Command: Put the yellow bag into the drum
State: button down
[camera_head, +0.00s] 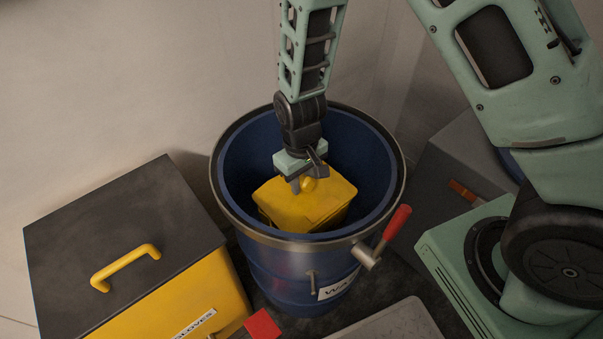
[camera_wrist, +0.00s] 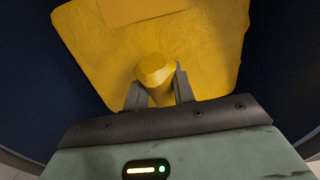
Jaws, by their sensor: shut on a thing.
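The yellow bag (camera_head: 309,207) is inside the mouth of the blue drum (camera_head: 285,265), below the level of the rim. My gripper (camera_head: 304,185) reaches down into the open drum from above and is shut on the bag's knotted top. In the wrist view the two fingers of my gripper (camera_wrist: 159,92) stand on either side of the knot, and the yellow bag (camera_wrist: 190,50) spreads out beyond them. The dark blue drum wall (camera_wrist: 35,80) shows around the bag. The bag's underside is hidden, so I cannot tell whether it rests on anything.
A yellow box with a dark lid and yellow handle (camera_head: 125,267) stands left of the drum. A red-handled lever (camera_head: 396,224) sticks out at the drum's right front. A red object (camera_head: 262,325) and a grey flat-topped thing (camera_head: 390,322) lie in front. A grey box (camera_head: 435,185) stands to the right.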

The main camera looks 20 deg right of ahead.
jog(key=shift+f, duration=1.1)
jog(key=c, duration=1.2)
grip_release()
jog(key=shift+o, duration=0.2)
notch_tip(320, 180, up, 12)
jog(key=p, duration=0.2)
jog(key=shift+w+f+p, duration=0.1)
jog(key=shift+f+p, duration=0.05)
jog(key=shift+p, duration=0.15)
jog(key=s+a+r+n, duration=0.1)
jog(key=s+r+n, duration=0.1)
jog(key=s+r, duration=0.5)
jog(key=s+a+r+n, duration=0.2)
jog(key=s+r, duration=0.5)
jog(key=s, duration=0.5)
jog(key=shift+s+a+r+y, duration=0.15)
jog(key=shift+a+r+y, duration=0.15)
jog(key=shift+r, duration=0.1)
